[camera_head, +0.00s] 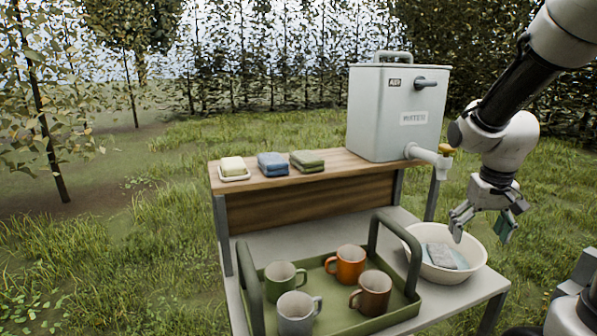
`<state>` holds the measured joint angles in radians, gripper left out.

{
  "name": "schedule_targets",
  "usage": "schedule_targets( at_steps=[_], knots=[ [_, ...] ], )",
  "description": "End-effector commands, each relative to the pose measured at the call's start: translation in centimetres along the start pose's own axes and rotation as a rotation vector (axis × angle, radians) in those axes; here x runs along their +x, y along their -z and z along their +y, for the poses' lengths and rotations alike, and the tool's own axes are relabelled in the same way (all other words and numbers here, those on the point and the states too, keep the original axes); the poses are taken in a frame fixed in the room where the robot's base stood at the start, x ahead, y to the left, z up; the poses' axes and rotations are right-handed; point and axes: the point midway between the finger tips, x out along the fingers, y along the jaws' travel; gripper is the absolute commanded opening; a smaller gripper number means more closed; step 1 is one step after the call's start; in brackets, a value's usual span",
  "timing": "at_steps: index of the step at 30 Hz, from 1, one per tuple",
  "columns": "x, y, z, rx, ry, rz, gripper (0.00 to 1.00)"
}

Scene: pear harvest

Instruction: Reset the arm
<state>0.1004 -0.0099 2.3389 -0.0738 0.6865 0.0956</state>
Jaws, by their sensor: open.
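My arm comes in from the top right of the head view, with my gripper (481,226) at its end. The gripper points down, open, with its fingers apart and nothing visible between them. It hangs by the right side of a white basin (481,262) and appears to be above its rim. A grey cloth or sponge (440,256) lies in the basin. The gripper looks apart from it, though the exact height is hard to tell.
A water tank (375,118) with a tap (428,154) stands on the wooden shelf (335,163), close to my arm. A soap dish (234,170) and folded blue (272,165) and green (307,161) cloths sit left. A green tray (393,316) holds several mugs. Grass lies around.

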Motion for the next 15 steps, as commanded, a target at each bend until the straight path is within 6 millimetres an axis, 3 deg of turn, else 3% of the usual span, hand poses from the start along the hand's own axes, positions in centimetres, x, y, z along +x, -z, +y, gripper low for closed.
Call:
schedule_targets(
  at_steps=[9,12,15],
  knots=[
    [-7.9,-11.3,-1.2,-0.088,0.043,0.02,0.85],
    [-9.7,-13.7,-1.5,-0.103,0.057,0.081,0.85],
    [-11.0,-14.8,-1.8,-0.112,0.069,0.157,0.85]
  ],
)
